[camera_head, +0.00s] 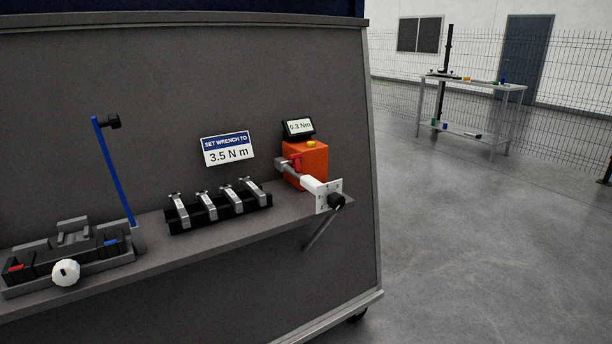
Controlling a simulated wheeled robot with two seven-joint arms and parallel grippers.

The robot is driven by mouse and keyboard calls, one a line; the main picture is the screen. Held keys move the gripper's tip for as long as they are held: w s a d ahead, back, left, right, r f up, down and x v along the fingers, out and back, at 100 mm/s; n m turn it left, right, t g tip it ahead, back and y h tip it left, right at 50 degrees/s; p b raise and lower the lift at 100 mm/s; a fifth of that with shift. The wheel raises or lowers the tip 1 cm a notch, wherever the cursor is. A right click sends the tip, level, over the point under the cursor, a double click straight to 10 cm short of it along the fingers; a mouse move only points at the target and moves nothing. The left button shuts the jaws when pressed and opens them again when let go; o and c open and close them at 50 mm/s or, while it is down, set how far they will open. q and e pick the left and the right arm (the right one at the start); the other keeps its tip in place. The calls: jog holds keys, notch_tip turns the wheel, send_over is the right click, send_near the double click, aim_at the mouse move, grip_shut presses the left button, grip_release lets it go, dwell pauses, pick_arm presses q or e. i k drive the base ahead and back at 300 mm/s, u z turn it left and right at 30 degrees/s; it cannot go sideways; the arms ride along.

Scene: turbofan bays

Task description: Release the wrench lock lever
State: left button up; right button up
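A torque wrench (313,186) lies at the right end of the grey shelf, with a white scale plate (329,196) and a black knob (336,201) at its near end. A small red part (296,163), which looks like the lock lever, sits beside the wrench against an orange box (306,164). The lever is too small to tell its exact position. The box carries a yellow button (311,143) and a display (299,127) reading 0.3 Nm. Neither of my grippers is in view.
A sign (228,149) reads "SET WRENCH TO 3.5 N m". A black rack (219,212) with several metal pieces stands left of the wrench. A black fixture (68,257) with a raised blue bar (114,173) is at far left. Open floor (470,240) lies right of the panel.

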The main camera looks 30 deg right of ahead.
aim_at(296, 158)
jog(key=k, duration=0.65)
jog(key=z, duration=0.45)
jog(key=i, duration=1.1)
jog(key=z, duration=1.05)
jog(key=i, duration=0.45)
jog(key=z, duration=0.15)
